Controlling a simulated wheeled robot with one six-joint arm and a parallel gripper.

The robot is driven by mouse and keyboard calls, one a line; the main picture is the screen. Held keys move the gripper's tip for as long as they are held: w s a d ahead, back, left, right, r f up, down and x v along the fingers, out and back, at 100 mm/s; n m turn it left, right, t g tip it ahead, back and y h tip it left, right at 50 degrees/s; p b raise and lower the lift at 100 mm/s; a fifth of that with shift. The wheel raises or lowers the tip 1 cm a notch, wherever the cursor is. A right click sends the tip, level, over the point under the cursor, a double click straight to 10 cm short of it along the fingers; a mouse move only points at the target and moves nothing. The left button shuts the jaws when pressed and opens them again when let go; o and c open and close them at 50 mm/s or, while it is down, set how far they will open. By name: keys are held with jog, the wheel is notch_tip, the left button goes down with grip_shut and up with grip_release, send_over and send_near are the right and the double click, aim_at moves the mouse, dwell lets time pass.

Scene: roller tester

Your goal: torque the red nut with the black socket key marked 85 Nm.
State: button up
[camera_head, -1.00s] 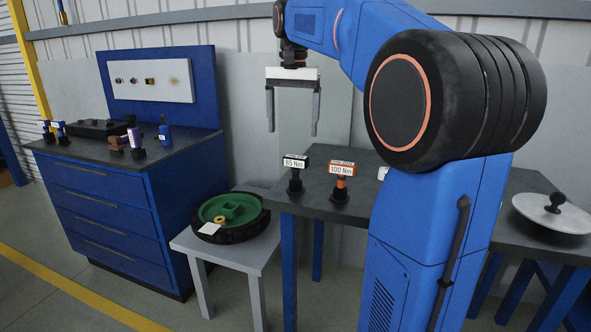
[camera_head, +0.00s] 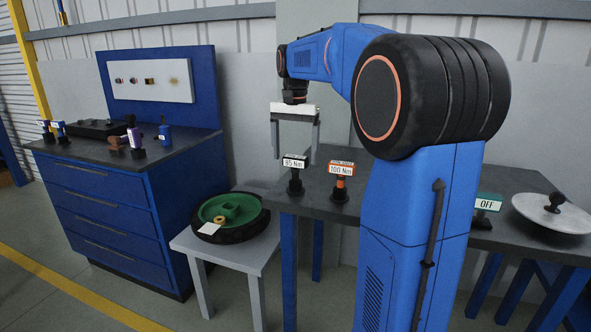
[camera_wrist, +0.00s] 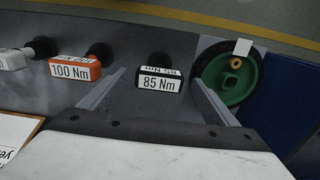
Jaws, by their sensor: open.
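The black socket key marked 85 Nm (camera_head: 295,162) stands upright on the grey table; its black head and label also show in the wrist view (camera_wrist: 159,80). My gripper (camera_head: 294,158) is open and empty, fingers pointing down, at the key's head in the head view. In the wrist view the key's head lies between the two fingers (camera_wrist: 158,82), with gaps on both sides; I cannot tell whether the fingertips reach its height. I cannot make out a red nut. A green wheel (camera_head: 230,212) with a black tyre and a brass-coloured part lies on a small stool.
The orange key marked 100 Nm (camera_head: 341,172) stands just right of the black one. A blue cabinet (camera_head: 110,205) with tools stands left. A white card lies on the wheel.

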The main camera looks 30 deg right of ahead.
aim_at(295, 180)
jog(key=shift+w+d+f, duration=0.1)
jog(key=shift+d+f, duration=0.05)
jog(key=shift+f, duration=3.05)
jog(key=c, duration=1.4)
